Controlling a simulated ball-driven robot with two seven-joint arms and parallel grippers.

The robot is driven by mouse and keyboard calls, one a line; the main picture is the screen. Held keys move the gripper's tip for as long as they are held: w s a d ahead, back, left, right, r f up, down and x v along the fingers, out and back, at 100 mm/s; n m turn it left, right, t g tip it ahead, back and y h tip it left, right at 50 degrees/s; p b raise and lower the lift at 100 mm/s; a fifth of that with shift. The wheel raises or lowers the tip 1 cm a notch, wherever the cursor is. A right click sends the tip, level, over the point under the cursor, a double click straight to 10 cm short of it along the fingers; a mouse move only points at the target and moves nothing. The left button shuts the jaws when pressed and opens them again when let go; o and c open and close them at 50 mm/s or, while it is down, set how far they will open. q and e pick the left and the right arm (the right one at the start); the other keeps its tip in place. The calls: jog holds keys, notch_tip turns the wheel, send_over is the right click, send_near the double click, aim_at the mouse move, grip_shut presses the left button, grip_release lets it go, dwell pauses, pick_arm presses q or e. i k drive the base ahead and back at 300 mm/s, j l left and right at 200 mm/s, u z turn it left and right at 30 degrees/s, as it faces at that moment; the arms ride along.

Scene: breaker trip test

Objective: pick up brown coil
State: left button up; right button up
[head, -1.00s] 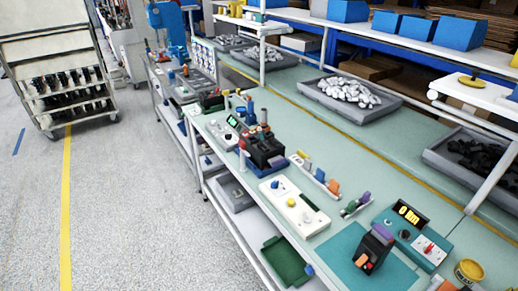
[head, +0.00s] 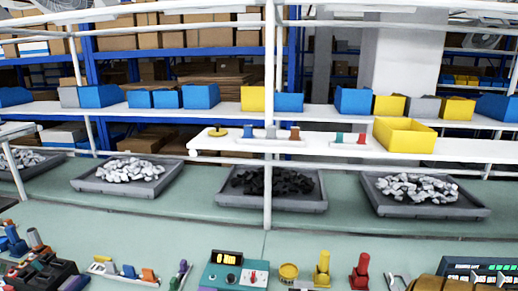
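A small brown piece (head: 295,133), which may be the brown coil, stands on the raised white ledge (head: 330,147) just right of the front upright post. It is too small to make out windings. Beside it on the ledge are small blue (head: 271,132) and grey (head: 247,132) pieces, with green (head: 339,137) and red (head: 362,138) ones farther right. Neither of my grippers can be made out in the head view.
Grey trays of silver parts (head: 130,170), black parts (head: 272,182) and silver parts (head: 415,187) stand on the green bench (head: 220,232). A yellow bin (head: 404,135) sits on the ledge. A teal tester (head: 235,272) stands at the front. The white post (head: 268,120) crosses the view.

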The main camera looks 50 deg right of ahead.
aim_at(296, 131)
jog(key=z, duration=1.8)
jog(key=k+j+z, duration=0.25)
jog(key=j+z, duration=0.3)
jog(key=k, duration=0.05)
